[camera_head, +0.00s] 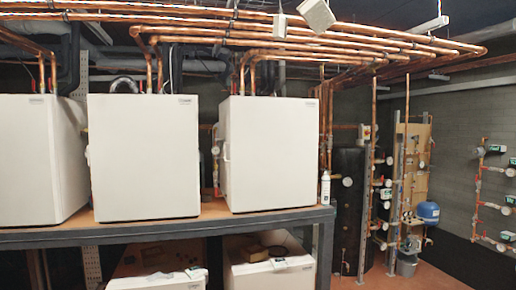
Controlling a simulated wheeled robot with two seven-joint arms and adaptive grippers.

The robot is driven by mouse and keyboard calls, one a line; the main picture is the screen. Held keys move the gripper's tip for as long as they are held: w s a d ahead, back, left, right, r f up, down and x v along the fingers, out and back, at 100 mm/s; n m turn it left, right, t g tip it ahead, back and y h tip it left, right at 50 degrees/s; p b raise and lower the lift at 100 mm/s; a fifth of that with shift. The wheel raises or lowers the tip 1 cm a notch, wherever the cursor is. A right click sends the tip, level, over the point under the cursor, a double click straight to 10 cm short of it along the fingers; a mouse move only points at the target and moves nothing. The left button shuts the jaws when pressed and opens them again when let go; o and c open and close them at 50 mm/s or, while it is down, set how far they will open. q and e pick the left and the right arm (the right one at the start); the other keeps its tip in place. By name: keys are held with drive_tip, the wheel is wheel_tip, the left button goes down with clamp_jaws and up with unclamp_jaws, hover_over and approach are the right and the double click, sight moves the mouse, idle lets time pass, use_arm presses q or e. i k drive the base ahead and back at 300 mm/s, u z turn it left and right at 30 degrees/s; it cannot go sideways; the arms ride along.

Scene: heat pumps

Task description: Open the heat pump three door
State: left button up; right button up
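Three white box-shaped heat pumps stand side by side on a shelf: a left one (38,160), a middle one (145,158) and a right one (270,152). Their visible front faces look closed. Small dark labels sit near their top edges, too small to read, so I cannot tell a number on any unit. A small white handle-like part (87,155) shows at the left edge of the middle unit. A similar part (225,151) shows at the left side of the right unit. Neither of my grippers is in view.
The dark shelf edge (180,228) runs below the units. More white units (270,275) stand underneath, with loose items on top. A spray can (325,187) stands at the shelf's right end. Copper pipes (300,40) run overhead. Red floor (400,280) shows at right.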

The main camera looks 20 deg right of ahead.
sight(274, 143)
drive_tip(key=z, duration=0.4)
drive_tip(key=i, duration=0.6)
drive_tip(key=z, duration=0.6)
drive_tip(key=i, duration=1.05)
drive_tip(key=u, duration=0.5)
drive_tip(key=i, duration=0.8)
drive_tip(key=u, duration=0.8)
